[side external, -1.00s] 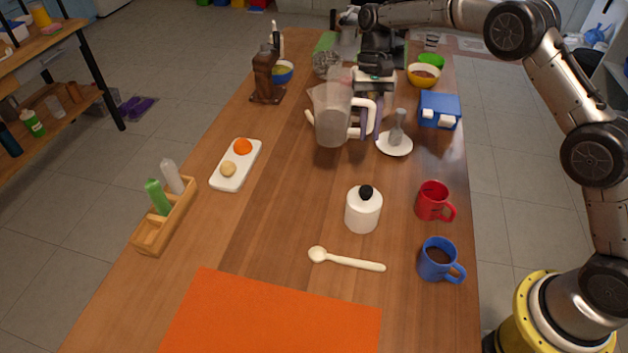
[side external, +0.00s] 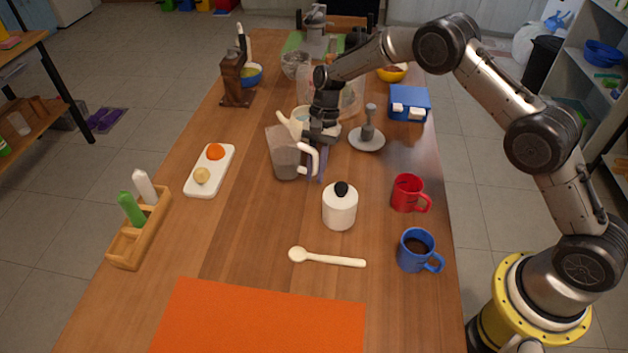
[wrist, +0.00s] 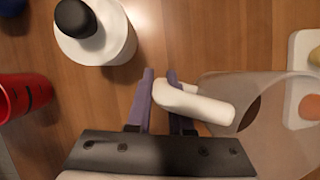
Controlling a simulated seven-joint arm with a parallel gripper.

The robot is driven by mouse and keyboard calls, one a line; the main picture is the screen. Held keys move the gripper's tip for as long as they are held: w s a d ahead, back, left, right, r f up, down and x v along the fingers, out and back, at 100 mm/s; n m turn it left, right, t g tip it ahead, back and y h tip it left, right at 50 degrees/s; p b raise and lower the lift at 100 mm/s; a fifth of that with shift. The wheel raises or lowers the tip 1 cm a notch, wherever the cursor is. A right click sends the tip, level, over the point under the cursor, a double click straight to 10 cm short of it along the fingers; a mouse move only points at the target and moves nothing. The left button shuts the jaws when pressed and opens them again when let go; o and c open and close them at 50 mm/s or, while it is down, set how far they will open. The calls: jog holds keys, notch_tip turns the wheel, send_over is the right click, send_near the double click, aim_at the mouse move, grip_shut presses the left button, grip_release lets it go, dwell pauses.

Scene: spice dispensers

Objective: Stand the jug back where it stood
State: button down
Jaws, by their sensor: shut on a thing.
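The jug (side external: 284,155) is a see-through grey vessel with a white handle. It looks upright, left of the white canister's far side; I cannot tell whether its base touches the table. My gripper (side external: 317,165) is shut on the jug's handle from above. In the wrist view, the purple fingers (wrist: 160,90) are at the white handle (wrist: 195,103), and the jug's clear body (wrist: 270,115) spreads to the right. The handle partly hides the right finger.
A white canister (side external: 340,210) with a black knob stands close in front. A white-spouted vessel (side external: 291,121) and a grey stand on a white disc (side external: 367,141) are behind. A white tray (side external: 209,172) is left; red (side external: 408,194) and blue (side external: 416,252) mugs are right.

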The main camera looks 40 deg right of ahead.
jog(key=shift+f, duration=1.8)
jog(key=shift+f, duration=0.1)
jog(key=c, duration=0.8)
grip_release()
jog(key=shift+f, duration=0.1)
